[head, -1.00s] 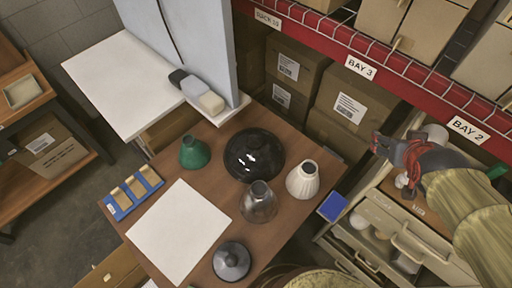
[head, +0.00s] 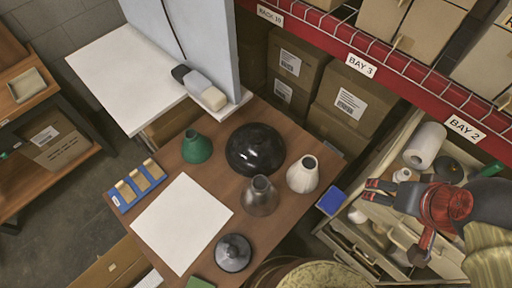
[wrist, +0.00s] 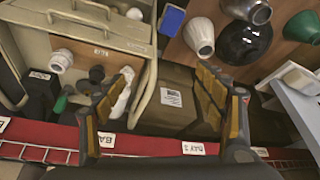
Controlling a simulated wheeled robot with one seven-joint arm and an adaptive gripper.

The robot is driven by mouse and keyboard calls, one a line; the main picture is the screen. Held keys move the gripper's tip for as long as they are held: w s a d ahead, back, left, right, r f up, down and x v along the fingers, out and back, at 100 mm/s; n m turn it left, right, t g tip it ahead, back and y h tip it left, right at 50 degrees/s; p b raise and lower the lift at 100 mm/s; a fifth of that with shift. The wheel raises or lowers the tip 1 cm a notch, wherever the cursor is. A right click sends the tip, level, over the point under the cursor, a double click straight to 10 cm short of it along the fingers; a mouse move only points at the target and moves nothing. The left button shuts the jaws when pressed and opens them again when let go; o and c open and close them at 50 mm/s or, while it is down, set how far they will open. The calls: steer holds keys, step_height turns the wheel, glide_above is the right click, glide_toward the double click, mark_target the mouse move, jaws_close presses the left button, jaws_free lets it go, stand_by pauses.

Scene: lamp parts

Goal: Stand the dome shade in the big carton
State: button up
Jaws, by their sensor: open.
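The dome shade, black and glossy (head: 255,150), rests on the brown table among other shades. In the wrist view it shows at the top right (wrist: 243,45). My gripper (head: 370,190) is open and empty, right of the table and above the open drawers, well apart from the shade. Its two fingers stand wide apart in the wrist view (wrist: 165,75). A large labelled carton (head: 345,95) stands under the red shelf behind the table; it also shows between my fingers in the wrist view (wrist: 178,97). Another carton (head: 55,142) sits on the left rack. I cannot tell which is the big carton.
Beside the dome are a green shade (head: 196,147), a smoky glass shade (head: 260,197), a white shade (head: 302,175) and a grey one (head: 233,253). A white sheet (head: 182,222) leaves flat room. Open drawers (head: 345,240) and the red shelf beam (head: 400,85) hem in my arm.

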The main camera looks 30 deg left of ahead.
steer(key=w+a+f+n+g+b, duration=0.1)
steer(key=w+a+f+n+b, duration=0.15)
steer(key=a+f, duration=0.3)
steer(key=w+a+f+n+g+b, duration=0.1)
steer(key=w+a+f+b, duration=0.15)
steer(key=a+f, duration=0.3)
steer(key=n+y+b, duration=0.2)
steer(key=n+b, duration=0.1)
steer(key=b, duration=0.4)
glide_toward(256, 136)
steer(key=f, duration=0.1)
steer(key=shift+t, duration=0.4)
steer(key=b+x, duration=0.1)
steer(key=x, duration=0.1)
steer(key=b+x, duration=0.1)
steer(key=x, duration=0.2)
steer(key=b+x, duration=0.1)
steer(key=x, duration=0.1)
steer(key=shift+s+a+f, duration=0.15)
steer(key=shift+a+f, duration=0.05)
steer(key=shift+f, duration=0.2)
steer(key=shift+r, duration=0.1)
steer(key=c, duration=0.3)
steer(key=c, duration=1.5)
jaws_close()
